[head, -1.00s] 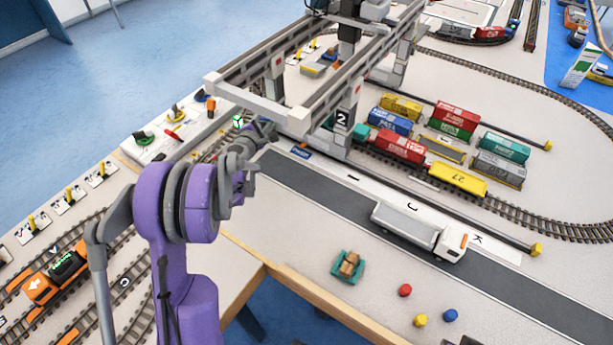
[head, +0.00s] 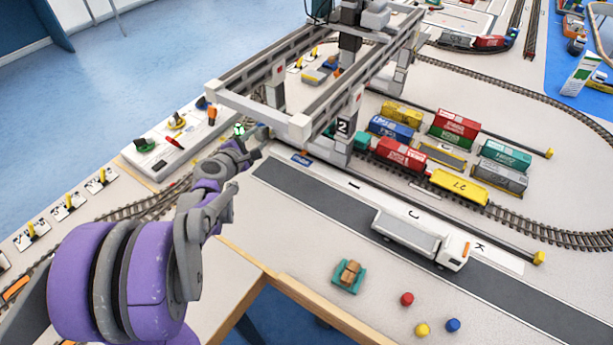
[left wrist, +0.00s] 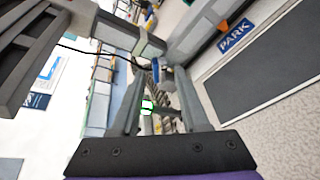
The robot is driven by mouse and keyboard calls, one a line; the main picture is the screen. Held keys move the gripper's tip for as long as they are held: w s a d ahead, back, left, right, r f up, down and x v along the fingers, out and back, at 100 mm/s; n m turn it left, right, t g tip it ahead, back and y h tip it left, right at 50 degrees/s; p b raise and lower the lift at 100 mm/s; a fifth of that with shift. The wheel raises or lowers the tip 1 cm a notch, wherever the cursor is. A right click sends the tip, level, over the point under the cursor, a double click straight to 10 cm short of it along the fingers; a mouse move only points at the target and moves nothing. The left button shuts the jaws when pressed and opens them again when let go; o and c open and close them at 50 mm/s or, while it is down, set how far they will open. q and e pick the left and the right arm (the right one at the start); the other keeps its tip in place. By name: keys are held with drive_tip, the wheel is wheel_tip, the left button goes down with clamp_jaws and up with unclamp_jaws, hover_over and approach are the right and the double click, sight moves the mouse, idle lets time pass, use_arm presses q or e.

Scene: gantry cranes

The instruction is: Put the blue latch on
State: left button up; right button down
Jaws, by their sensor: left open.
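My left gripper (head: 246,152) reaches in from the left to the near leg of the gantry crane (head: 343,128), which carries a "2" plate. In the left wrist view the two fingers of this gripper (left wrist: 160,78) are spread apart with nothing clearly held. A small blue piece (left wrist: 156,70), perhaps the blue latch, shows between the fingertips by the crane's grey beam; whether a finger touches it I cannot tell. In the head view I cannot make out this piece; the gripper and crane leg are in front. My right gripper is not in view.
A small green-lit box (head: 239,130) sits just past the left gripper. A blue PARK sign (head: 301,160) lies by the crane's foot. A white truck (head: 420,238) stands on the grey road. Freight wagons (head: 402,154) stand beyond the crane. A control panel (head: 172,140) is at left.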

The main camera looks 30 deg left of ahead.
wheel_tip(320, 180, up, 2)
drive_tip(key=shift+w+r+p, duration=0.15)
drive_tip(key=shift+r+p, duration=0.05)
drive_tip(key=shift+p, duration=0.85)
use_arm(q)
drive_tip(key=s+d+r+m+g+h+p, duration=0.1)
drive_tip(key=s+d+m, duration=0.3)
drive_tip(key=d, duration=0.6)
drive_tip(key=s+d+r+m+g+h+p, duration=0.1)
drive_tip(key=s+d+m+g+h, duration=0.2)
drive_tip(key=d+m, duration=0.6)
drive_tip(key=shift+s+d+r+m, duration=0.3)
drive_tip(key=shift+s+d+r, duration=0.15)
drive_tip(key=shift+d, duration=0.15)
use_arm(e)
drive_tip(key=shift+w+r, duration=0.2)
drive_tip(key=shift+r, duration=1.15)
use_arm(q)
drive_tip(key=shift+w, duration=0.1)
